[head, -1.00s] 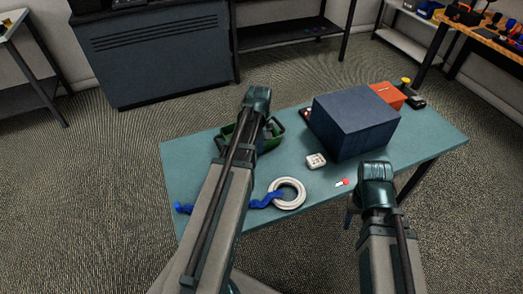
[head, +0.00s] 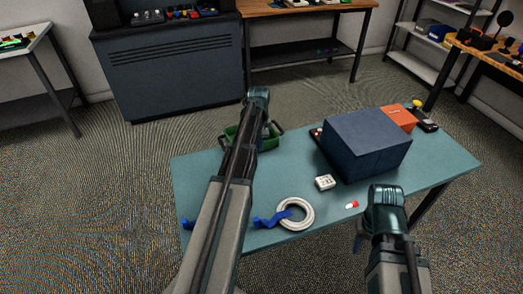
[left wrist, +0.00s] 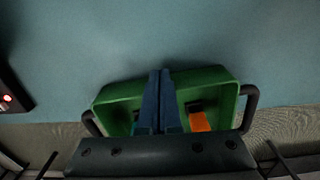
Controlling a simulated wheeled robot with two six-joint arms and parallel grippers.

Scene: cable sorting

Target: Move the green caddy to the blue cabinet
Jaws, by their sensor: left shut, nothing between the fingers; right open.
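The green caddy (head: 268,139), with dark handles at its ends, is at the far edge of the table, partly hidden by my left arm. In the left wrist view the caddy (left wrist: 112,103) overlaps the table edge. I cannot tell whether it rests there, overhangs or is raised. An orange item lies inside it. My left gripper (left wrist: 161,80) is shut and empty, its blue fingers in front of the caddy's opening. The blue cabinet (head: 180,75) stands on the floor at the back left. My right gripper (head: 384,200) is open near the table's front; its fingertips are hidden.
A dark blue box (head: 365,145) fills much of the table's (head: 450,165) right half. A white cable coil (head: 295,214), blue cable (head: 268,221), white block (head: 324,182) and red-white piece (head: 352,205) lie in front. Items stand on the cabinet top. Open floor separates table and cabinet.

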